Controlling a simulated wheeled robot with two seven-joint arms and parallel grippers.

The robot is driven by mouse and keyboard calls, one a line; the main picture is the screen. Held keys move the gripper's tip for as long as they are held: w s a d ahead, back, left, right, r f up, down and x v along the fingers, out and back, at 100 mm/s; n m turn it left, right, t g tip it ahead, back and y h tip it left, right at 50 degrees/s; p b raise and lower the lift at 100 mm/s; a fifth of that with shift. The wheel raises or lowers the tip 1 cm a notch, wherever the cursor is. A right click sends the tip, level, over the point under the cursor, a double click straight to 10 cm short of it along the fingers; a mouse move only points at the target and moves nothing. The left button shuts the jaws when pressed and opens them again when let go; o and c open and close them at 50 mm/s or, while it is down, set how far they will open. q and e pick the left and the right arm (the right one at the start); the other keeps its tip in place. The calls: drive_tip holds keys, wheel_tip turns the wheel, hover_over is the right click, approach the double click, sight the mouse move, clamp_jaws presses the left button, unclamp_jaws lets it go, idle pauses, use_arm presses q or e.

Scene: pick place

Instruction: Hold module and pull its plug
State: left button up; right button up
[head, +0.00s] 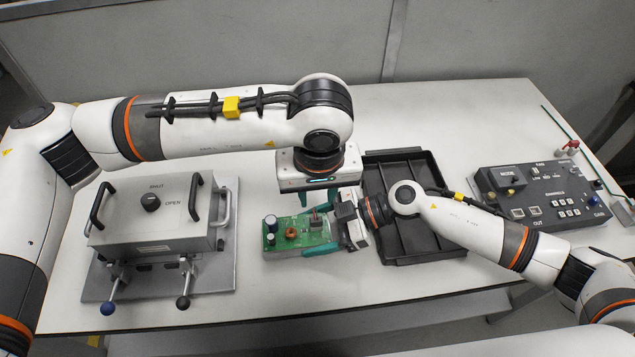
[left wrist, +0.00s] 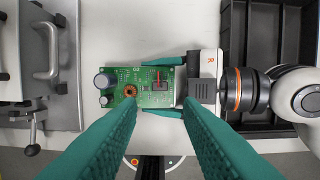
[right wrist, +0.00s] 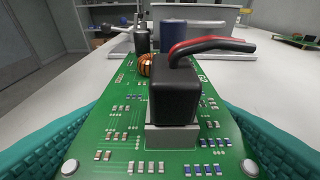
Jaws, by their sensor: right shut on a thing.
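The plug also shows in the left wrist view (left wrist: 160,86). My right gripper (head: 335,232) is shut on the board's two side edges at its right end. My left gripper (left wrist: 160,104) is open and empty above the board, its fingers apart on either side of the plug in the picture and not touching it.
A grey box fixture (head: 150,215) with handles and clamps stands at left. An empty black tray (head: 425,250) lies behind my right wrist. A control panel (head: 540,190) is at right. Another green board (right wrist: 297,39) shows in the right wrist background. The front table strip is clear.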

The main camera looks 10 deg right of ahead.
sight(316, 219)
use_arm(q)
drive_tip(key=f, duration=0.3)
drive_tip(key=w+f, duration=0.1)
drive_tip(key=f, duration=0.5)
drive_tip(key=shift+w+f, duration=0.2)
clamp_jaws()
drive_tip(key=shift+r, duration=0.2)
drive_tip(key=shift+r, duration=0.9)
